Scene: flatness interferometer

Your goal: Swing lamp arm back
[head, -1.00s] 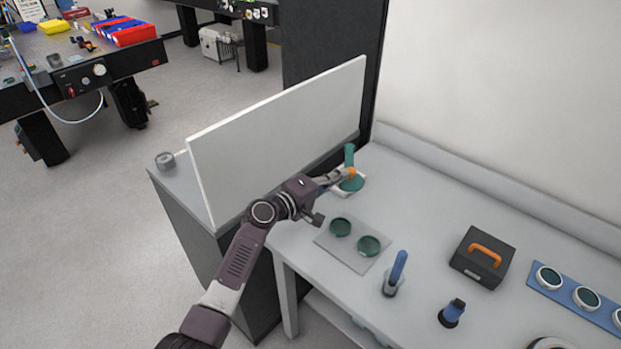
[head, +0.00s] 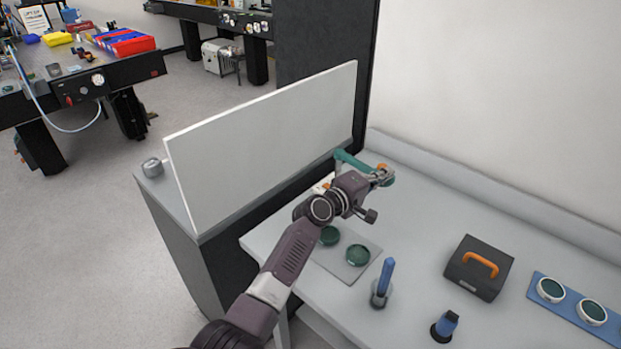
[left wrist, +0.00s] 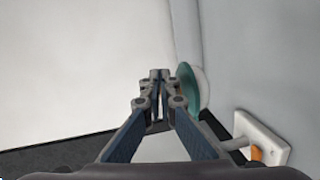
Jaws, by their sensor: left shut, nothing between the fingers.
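The lamp has a green arm (head: 352,160) that runs from its small post toward the right, close to the back of the white bench. An orange part shows at its right end, beside my fingertips. My left gripper (head: 384,175) is shut and empty at that end. In the left wrist view the shut fingertips (left wrist: 160,76) are just beside the round green lamp head (left wrist: 187,88) with a pale rim. The white lamp base (left wrist: 262,138) with an orange part is at lower right there. In the head view my wrist partly hides the base. Contact cannot be told.
A grey plate (head: 352,262) with two green discs lies under my forearm. A blue-handled tool (head: 384,280), a black case (head: 478,268) with an orange handle, and a blue tray (head: 560,310) of round optics stand to the right. A tall white panel (head: 265,150) is at the left.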

